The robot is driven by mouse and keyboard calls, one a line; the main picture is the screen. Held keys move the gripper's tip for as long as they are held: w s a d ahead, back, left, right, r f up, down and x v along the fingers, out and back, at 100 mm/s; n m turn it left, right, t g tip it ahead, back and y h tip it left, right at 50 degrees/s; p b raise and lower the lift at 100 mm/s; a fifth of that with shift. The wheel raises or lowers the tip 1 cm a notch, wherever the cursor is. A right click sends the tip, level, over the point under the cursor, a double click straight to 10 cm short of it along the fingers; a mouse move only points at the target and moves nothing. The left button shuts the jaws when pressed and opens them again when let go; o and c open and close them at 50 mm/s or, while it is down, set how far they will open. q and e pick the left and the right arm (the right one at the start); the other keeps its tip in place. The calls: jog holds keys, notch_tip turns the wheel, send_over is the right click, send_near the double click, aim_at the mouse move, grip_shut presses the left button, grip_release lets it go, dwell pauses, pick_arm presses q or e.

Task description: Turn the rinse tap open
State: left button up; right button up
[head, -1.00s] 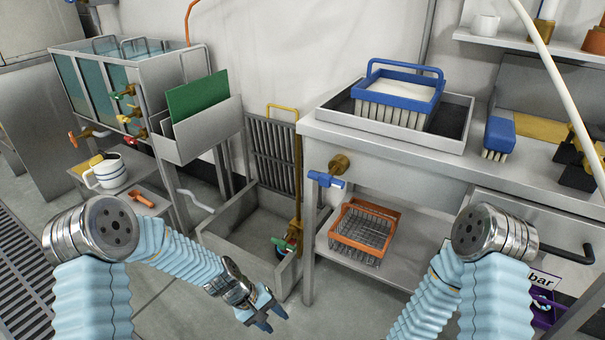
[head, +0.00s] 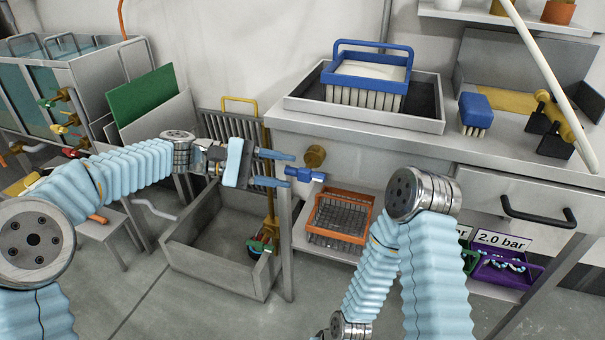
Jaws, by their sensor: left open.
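A brass tap (head: 315,156) with a blue handle (head: 306,174) sticks out from the front of the steel bench, above the floor basin. The handle lies roughly level, pointing left. My left gripper (head: 288,170) is open, its two blue fingers one above the other, level with the handle's left end. The fingertips look very near the handle; I cannot tell whether they touch it. Nothing is held. My right arm reaches down at the bottom middle, and its gripper is out of the frame.
The steel bench (head: 365,152) carries a tray with a blue basket (head: 370,72). An orange wire basket (head: 339,217) sits on the shelf below. A floor basin (head: 210,262) lies under my left arm. More taps (head: 60,125) are on the tank at left.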

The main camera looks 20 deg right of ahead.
aim_at(292, 172)
pick_arm(q)
jog(key=x, duration=0.5)
jog(key=shift+d, duration=0.1)
